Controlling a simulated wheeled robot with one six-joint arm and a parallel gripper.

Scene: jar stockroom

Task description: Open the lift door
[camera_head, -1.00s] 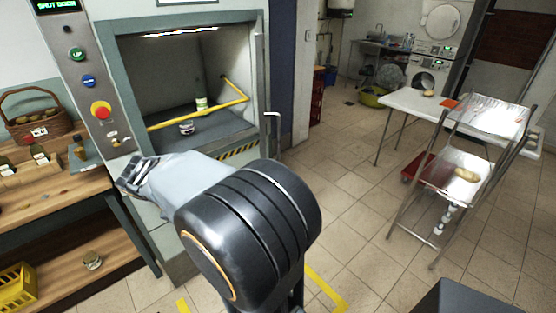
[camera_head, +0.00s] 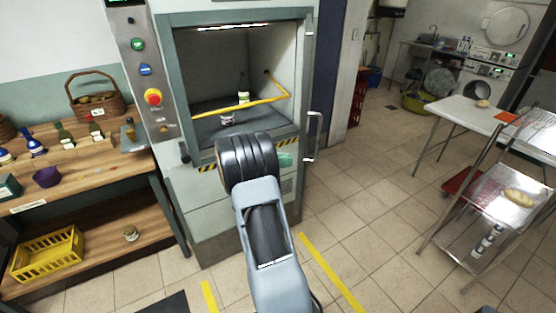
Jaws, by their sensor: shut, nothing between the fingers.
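The lift (camera_head: 243,17) stands ahead, and I see straight into its car. Its door (camera_head: 308,80) is a narrow grey panel at the right side of the opening, seen almost edge-on. It stands swung open. A long upright metal handle (camera_head: 313,137) is on it. A yellow bar (camera_head: 235,106) crosses the car opening. Inside are a small jar (camera_head: 227,118) and a green-and-white container (camera_head: 243,97). My arm reaches up in front of the lift's lower front.
The control panel (camera_head: 140,85) with green, blue and red buttons is left of the opening. A wooden bench (camera_head: 85,188) with a basket and bottles stands at left. A metal trolley (camera_head: 500,200) is at right. Tiled floor (camera_head: 370,220) between lift and trolley is clear.

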